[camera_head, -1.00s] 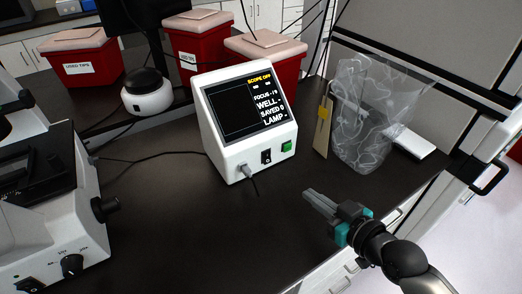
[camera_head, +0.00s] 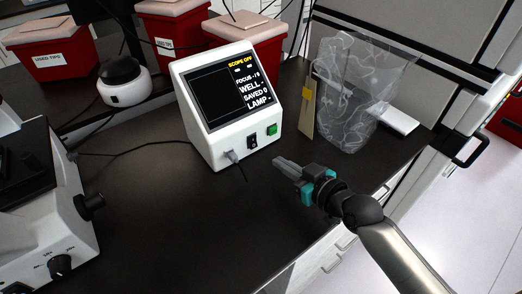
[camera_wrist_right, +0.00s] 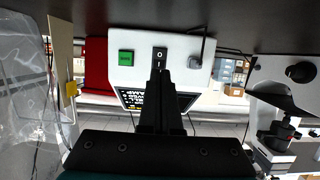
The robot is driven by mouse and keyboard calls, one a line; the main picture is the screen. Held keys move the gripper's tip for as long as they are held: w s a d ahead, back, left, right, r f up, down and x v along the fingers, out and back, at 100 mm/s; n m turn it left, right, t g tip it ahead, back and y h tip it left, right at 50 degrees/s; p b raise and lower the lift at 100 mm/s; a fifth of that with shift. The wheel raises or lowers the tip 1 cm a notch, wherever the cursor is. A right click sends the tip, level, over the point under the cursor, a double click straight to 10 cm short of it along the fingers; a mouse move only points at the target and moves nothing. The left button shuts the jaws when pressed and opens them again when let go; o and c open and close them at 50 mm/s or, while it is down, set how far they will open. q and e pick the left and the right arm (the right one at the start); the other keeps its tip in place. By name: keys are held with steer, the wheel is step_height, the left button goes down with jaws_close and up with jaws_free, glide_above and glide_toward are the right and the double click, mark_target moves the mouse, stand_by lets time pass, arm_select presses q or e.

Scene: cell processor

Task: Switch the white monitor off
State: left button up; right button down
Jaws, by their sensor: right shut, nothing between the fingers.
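The white monitor (camera_head: 208,142) stands upright on the dark bench, its sloped screen (camera_head: 232,90) lit with text including "SCOPE OFF". Its front has a black rocker switch (camera_head: 252,141) beside a green button (camera_head: 272,129). A grey plug with a cable sits left of the switch. My right gripper (camera_head: 278,161) is shut and empty, in front of the monitor and pointing at it. In the right wrist view, which is upside down, the shut fingers (camera_wrist_right: 160,75) line up with the rocker switch (camera_wrist_right: 159,54); whether they touch it cannot be told there. My left gripper is out of view.
A clear bag (camera_head: 350,90) and a tan card (camera_head: 307,108) stand right of the monitor. Red bins (camera_head: 240,55) are behind it. A white microscope (camera_head: 45,230) is at the left, a round black-and-white device (camera_head: 123,85) further back. The bench in front is clear.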

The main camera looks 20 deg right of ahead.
mark_target(254, 146)
steer(key=b+x, duration=0.1)
steer(key=x, duration=0.6)
steer(key=shift+w+a+f, duration=0.1)
steer(key=shift+w+f, duration=0.05)
steer(key=shift+w, duration=0.2)
steer(key=shift+w+a+f, duration=0.2)
steer(key=shift+w+a, duration=0.05)
steer(key=shift+w, duration=0.35)
steer(key=shift+w+f, duration=0.1)
steer(key=shift+w, duration=0.05)
